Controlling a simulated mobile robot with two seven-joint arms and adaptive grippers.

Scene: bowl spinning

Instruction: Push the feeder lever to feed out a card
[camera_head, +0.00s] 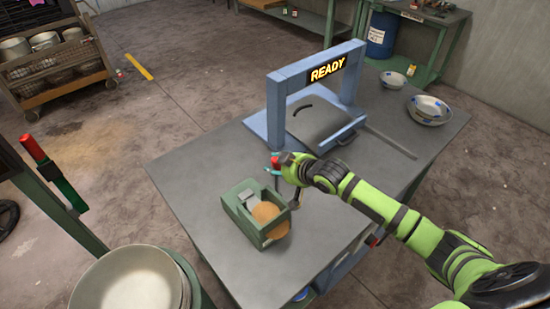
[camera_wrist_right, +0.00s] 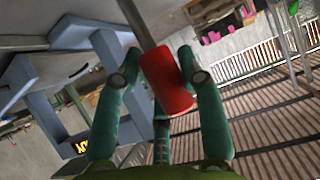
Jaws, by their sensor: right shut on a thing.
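The feeder is a small green box (camera_head: 238,208) on the grey table, with a grey block on top and a round tan piece (camera_head: 268,213) at its open right end. My right gripper (camera_head: 277,166) is just above and behind the feeder. It is shut on a red lever handle (camera_wrist_right: 168,88), which sits between its green fingers on a grey rod (camera_wrist_right: 138,22). A bit of the red shows at the fingertips in the head view (camera_head: 275,159). Where the rod meets the feeder is hidden. My left gripper is not in view.
A blue frame (camera_head: 283,100) with a lit "READY" sign stands over a grey machine behind my gripper. Bowls (camera_head: 428,110) sit at the table's right corner. A stack of large bowls (camera_head: 128,280) is at the lower left. The table left of the feeder is clear.

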